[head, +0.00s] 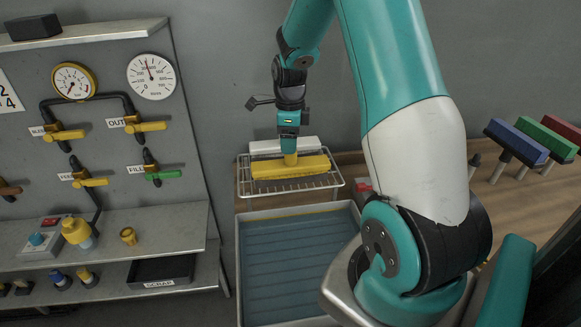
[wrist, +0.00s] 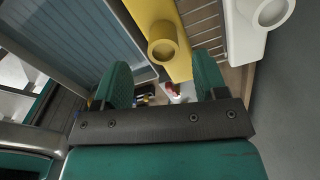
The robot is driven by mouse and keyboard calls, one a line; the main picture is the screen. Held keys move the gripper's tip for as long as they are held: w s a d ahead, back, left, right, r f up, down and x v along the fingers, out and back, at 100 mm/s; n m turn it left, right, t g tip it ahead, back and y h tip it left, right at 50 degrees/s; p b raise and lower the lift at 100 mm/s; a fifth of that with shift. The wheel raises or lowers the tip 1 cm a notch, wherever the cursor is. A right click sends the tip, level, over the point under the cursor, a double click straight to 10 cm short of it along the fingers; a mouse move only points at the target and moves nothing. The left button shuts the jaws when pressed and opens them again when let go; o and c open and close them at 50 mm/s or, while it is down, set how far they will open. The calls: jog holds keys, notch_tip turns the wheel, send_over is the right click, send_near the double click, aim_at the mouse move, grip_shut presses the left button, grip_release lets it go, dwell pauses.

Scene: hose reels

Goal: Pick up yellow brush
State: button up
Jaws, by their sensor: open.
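The yellow brush (head: 270,169) lies on a wire rack (head: 326,181), its round handle stub pointing up. In the wrist view the yellow brush (wrist: 184,68) shows with its hollow stub close to the fingertips, roughly between them in the picture. My gripper (head: 289,147) is right above the stub in the head view. Its two green fingers stand apart in the wrist view (wrist: 163,64), with nothing clasped. Whether the fingers reach down around the stub, I cannot tell. A white brush (head: 262,147) lies behind the yellow one on the rack.
A blue-floored tray (head: 290,270) is below the rack. Red (head: 563,128), green (head: 545,138) and blue (head: 518,142) brushes stand at the right. A panel with yellow-handled valves and gauges (head: 152,77) fills the left. A grey wall is close behind the rack.

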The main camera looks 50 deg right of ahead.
aim_at(291, 166)
jog(key=shift+d+f+p, duration=0.2)
jog(key=shift+f+p, duration=1.1)
jog(key=shift+f, duration=1.5)
jog(key=shift+w, duration=0.1)
grip_shut()
